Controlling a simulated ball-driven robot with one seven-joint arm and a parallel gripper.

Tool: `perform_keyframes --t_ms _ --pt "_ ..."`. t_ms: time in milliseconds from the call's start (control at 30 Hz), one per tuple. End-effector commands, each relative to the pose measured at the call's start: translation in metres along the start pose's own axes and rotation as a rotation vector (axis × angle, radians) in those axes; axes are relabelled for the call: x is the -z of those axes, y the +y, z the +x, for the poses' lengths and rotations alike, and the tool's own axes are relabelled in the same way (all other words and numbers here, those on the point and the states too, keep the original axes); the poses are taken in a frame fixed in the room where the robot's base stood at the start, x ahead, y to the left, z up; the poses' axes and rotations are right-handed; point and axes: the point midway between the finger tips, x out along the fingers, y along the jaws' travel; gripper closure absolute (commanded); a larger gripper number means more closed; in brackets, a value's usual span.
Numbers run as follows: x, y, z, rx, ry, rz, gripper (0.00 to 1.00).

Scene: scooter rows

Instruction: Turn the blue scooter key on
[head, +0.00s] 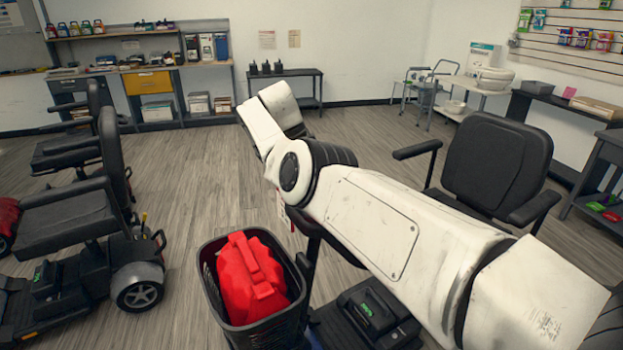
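A scooter stands close in front of me, with a black seat (495,165) at the right and a dark deck unit with a green display (370,312) at the bottom. A sliver of blue shows beside its basket at the bottom edge, so it appears to be the blue scooter. A black front basket (262,325) holds a red bag-like item (252,278). A small white tag (283,212) hangs near the tiller, beside my arm. My white arm crosses the view and covers most of the tiller. I cannot see the key or its switch. My gripper is not in view.
Another row of scooters with black seats (62,220) stands at the left. Wooden floor (195,185) is open between the rows. Shelves (158,95), a small dark table (288,74) and a walker (428,88) line the back. A dark bench (606,165) stands at the right.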

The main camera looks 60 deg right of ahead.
Motion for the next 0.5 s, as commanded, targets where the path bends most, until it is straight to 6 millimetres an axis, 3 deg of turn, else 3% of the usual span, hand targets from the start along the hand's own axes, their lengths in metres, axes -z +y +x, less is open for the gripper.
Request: perform_keyframes --t_ms 500 --pt "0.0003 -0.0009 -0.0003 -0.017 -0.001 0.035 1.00"
